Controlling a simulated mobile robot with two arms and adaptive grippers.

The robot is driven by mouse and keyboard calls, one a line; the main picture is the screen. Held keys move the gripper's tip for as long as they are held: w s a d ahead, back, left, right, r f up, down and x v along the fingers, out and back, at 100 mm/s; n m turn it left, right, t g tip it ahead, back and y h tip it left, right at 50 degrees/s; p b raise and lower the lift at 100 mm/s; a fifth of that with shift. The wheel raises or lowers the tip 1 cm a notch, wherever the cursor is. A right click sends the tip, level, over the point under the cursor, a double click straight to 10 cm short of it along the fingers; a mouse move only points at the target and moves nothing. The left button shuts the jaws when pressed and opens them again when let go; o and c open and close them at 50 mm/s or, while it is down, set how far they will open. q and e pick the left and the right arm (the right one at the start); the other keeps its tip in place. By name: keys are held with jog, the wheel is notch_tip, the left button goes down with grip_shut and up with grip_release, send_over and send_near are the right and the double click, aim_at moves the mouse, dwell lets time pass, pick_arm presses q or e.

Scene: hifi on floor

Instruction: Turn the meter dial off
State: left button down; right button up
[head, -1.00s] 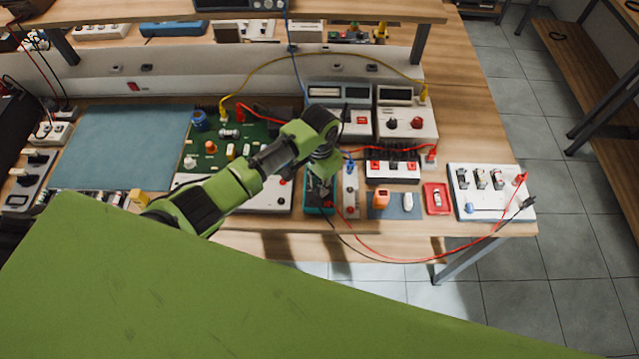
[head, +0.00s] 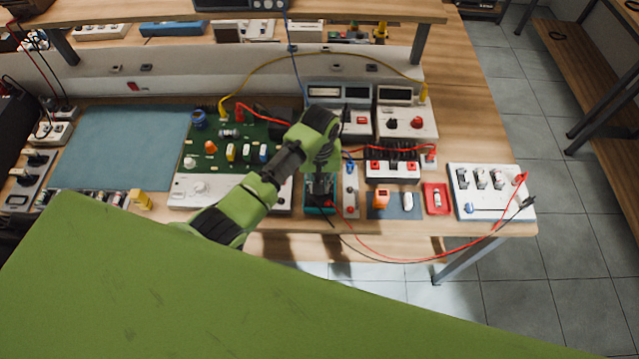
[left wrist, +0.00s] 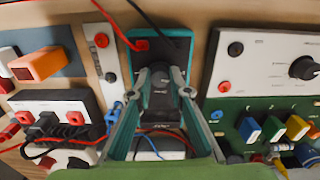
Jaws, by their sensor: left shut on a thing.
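The meter is a teal-cased box (head: 320,208) at the front edge of the bench in the head view, mostly under my left gripper (head: 320,183). In the left wrist view the teal meter (left wrist: 174,42) has a dark face, with a red and a black lead at its end. My left gripper (left wrist: 160,82) points down at the meter. Its two fingers are close together, shut on the dark dial (left wrist: 160,92) between them. The dial's pointer and markings are hidden, so its setting cannot be read. My right gripper is not in view.
A green circuit board (head: 228,140) lies left of the meter, with a white-panel unit (head: 198,190) in front. A narrow white socket strip (head: 350,190) stands close on the right. A red lead (head: 385,257) loops over the front edge to a white switch board (head: 490,205).

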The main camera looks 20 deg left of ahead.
pick_arm(q)
jog(key=shift+n, duration=0.7)
jog(key=c, duration=1.9)
grip_release()
notch_tip(320, 180, up, 12)
jog(key=shift+r, duration=0.1)
